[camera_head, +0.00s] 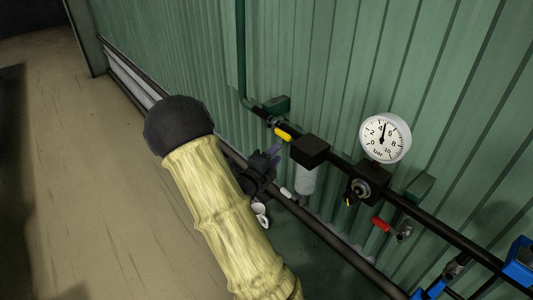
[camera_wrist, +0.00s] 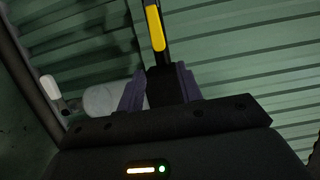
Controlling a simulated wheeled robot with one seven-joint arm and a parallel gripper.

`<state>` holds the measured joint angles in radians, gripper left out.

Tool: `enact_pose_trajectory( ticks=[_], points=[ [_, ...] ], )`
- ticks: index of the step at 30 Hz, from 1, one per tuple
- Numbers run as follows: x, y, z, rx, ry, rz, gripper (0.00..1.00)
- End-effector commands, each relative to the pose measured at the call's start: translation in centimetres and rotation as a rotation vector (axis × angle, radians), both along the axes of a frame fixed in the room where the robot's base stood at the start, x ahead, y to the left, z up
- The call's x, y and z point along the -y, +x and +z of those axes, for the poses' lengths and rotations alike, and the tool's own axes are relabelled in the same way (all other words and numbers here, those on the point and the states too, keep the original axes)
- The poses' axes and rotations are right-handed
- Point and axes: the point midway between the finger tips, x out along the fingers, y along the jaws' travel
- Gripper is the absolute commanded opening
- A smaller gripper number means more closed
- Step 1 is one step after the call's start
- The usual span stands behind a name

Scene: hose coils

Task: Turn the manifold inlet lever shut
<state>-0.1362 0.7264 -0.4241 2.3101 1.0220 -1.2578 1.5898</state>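The yellow lever (camera_head: 283,132) sits on the dark pipe along the green wall, left of a black box-shaped unit (camera_head: 310,151). It lies roughly in line with the pipe. In the wrist view the yellow lever (camera_wrist: 155,28) is at the top centre, beyond my fingertips. My gripper (camera_head: 275,152) is just below and in front of the lever, apart from it. In the wrist view my gripper's purple fingers (camera_wrist: 160,82) stand apart, with a black block showing between them. I cannot tell whether they touch that block. My gripper holds nothing that I can make out.
A round gauge (camera_head: 385,138) reads about 5 bar. A red lever (camera_head: 381,224) and blue fittings (camera_head: 520,262) are to the right. A translucent bowl (camera_head: 305,180) hangs under the black unit. A lower pipe (camera_head: 330,234) runs along the wall. Open floor (camera_head: 90,180) lies left.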

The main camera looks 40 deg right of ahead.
Motion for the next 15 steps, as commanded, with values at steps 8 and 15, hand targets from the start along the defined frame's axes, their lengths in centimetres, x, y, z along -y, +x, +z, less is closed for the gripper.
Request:
enact_pose_trajectory(
  ticks=[8, 15],
  points=[
    [1.7, 0.7, 0.1, 0.0, 0.0, -0.001, 0.35],
    [3.2, 1.2, 0.1, 0.0, 0.001, -0.001, 0.35]
  ],
)
